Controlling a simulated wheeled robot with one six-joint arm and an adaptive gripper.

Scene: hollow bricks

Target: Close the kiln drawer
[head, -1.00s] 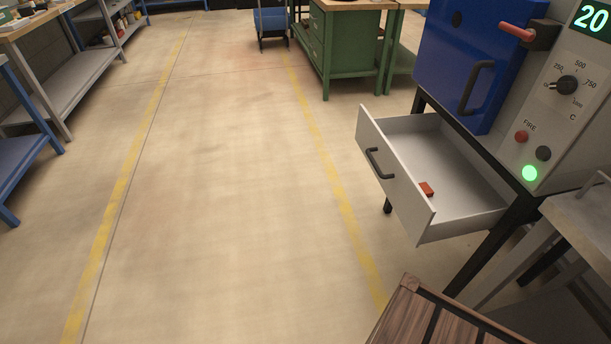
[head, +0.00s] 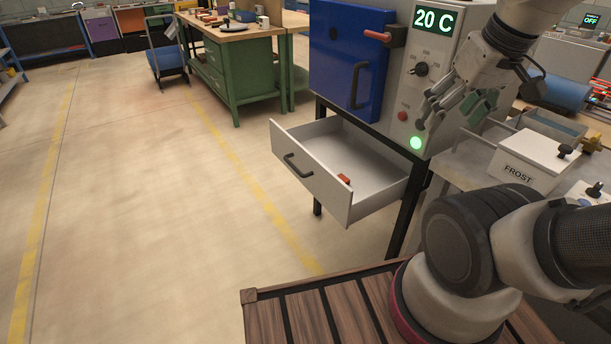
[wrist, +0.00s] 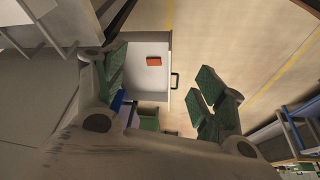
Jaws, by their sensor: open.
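The kiln drawer (head: 312,170) is pulled out below the kiln's blue door (head: 350,55). It is light grey with a dark handle (head: 297,166) on its front. A small red-orange brick (head: 344,180) lies inside it near the front. In the wrist view the drawer (wrist: 150,85) shows between my fingers, with the brick (wrist: 154,60) in it and the handle (wrist: 175,80) at its right side. My gripper (head: 452,110) is raised in front of the kiln's control panel, above and to the right of the drawer. Its green-padded fingers (wrist: 160,95) are apart and empty.
A grey side table with a white box marked FROST (head: 522,165) stands right of the kiln. A green workbench (head: 235,75) and a blue cart (head: 167,58) are further back. The floor left of the drawer is clear.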

